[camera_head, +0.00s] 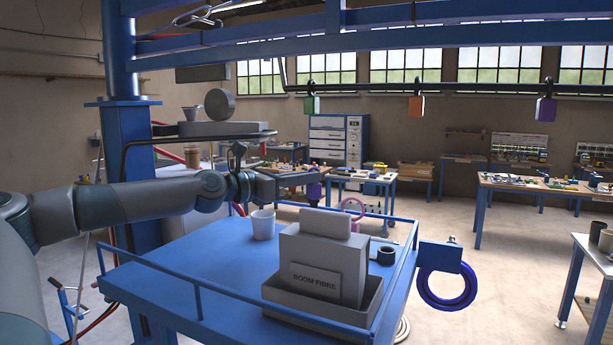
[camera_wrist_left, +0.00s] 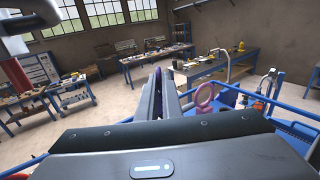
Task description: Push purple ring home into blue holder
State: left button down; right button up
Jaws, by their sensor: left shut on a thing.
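My left gripper (camera_head: 308,176) reaches in from the left above the far side of the blue cart. It is shut on a small purple thing (camera_head: 315,190), which hangs just below the fingertips. In the left wrist view the fingers (camera_wrist_left: 166,92) are seen from behind, with a sliver of purple (camera_wrist_left: 158,97) between them. I cannot tell its full shape. A blue block (camera_head: 440,257), perhaps the holder, is at the cart's right edge, apart from the gripper. A dark blue ring (camera_head: 447,304) hangs beneath it. My right gripper is not in view.
The blue cart top (camera_head: 190,277) carries a white cup (camera_head: 263,224), a grey box labelled BOOM FIBRE (camera_head: 315,286) and a dark roll (camera_head: 386,256). A pink ring (camera_head: 353,202) stands upright behind the box. Rails edge the cart. The cart top's left part is clear.

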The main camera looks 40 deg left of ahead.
aim_at(309, 194)
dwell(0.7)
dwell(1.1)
pick_arm(q)
jog(key=shift+f+b, duration=0.3)
jog(key=shift+f, duration=0.85)
jog(key=shift+f+b, duration=0.4)
jog(key=shift+f, duration=0.65)
jog(key=c, duration=1.8)
grip_release()
jog(key=shift+c, duration=0.2)
